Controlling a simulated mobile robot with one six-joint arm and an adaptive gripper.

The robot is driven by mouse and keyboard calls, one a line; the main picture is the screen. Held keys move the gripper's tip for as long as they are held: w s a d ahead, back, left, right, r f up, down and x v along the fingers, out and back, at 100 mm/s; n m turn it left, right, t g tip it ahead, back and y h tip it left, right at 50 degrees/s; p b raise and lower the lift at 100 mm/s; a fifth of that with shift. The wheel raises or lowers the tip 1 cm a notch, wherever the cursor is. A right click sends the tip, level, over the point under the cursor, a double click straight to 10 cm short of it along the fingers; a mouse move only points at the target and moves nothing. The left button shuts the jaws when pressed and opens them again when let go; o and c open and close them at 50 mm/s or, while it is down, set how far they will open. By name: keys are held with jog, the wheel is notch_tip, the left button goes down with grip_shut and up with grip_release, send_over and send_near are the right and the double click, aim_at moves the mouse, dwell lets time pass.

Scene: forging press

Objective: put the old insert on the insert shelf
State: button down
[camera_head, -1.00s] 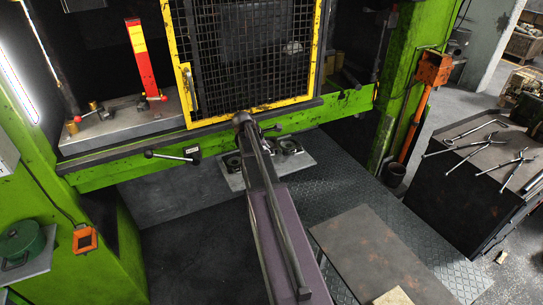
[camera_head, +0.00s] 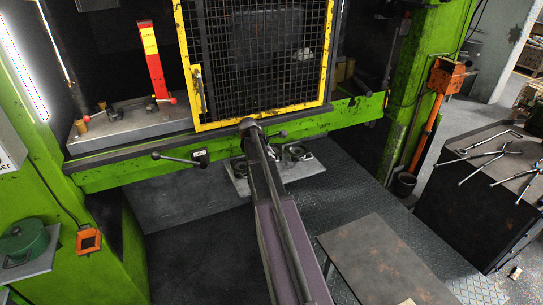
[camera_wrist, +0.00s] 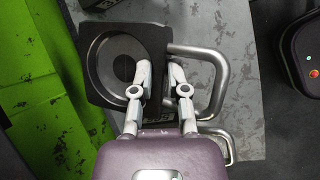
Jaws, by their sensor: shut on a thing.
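In the wrist view, my gripper (camera_wrist: 161,72) is closed on the right edge of the old insert (camera_wrist: 99,84), a dark square block with a round recess. One finger lies over the insert and the other beside its right edge. A grey, worn surface (camera_wrist: 235,45) lies below it; I cannot tell whether they touch. In the head view, my purple arm reaches toward the press and my gripper cannot be made out. A low grey plate (camera_head: 311,168) there carries two dark round-holed pieces (camera_head: 298,152); I cannot tell whether it is the insert shelf.
A bent metal tube handle (camera_wrist: 218,75) stands close right of my gripper. A black box with a red button (camera_wrist: 312,73) is farther right. The green press has a yellow-framed mesh guard (camera_head: 262,60). A low table (camera_head: 375,255) and a tool cabinet (camera_head: 470,225) stand right.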

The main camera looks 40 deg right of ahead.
jog(key=shift+f, duration=0.1)
notch_tip(320, 180, down, 3)
jog(key=b, duration=0.3)
jog(key=shift+f, duration=0.1)
jog(key=shift+w+d+f+b, duration=0.1)
jog(key=shift+w+f+b, duration=0.15)
jog(key=shift+b, duration=0.2)
jog(key=shift+f, duration=0.1)
jog(key=c, duration=0.6)
grip_release()
jog(key=shift+s, duration=0.1)
jog(key=shift+c, duration=0.2)
jog(key=shift+r, duration=0.25)
jog(key=p+v, duration=0.3)
jog(key=shift+r, duration=0.1)
jog(key=p+v, duration=0.7)
jog(key=v, duration=0.1)
jog(key=shift+a+r, duration=0.2)
jog(key=shift+a, duration=0.1)
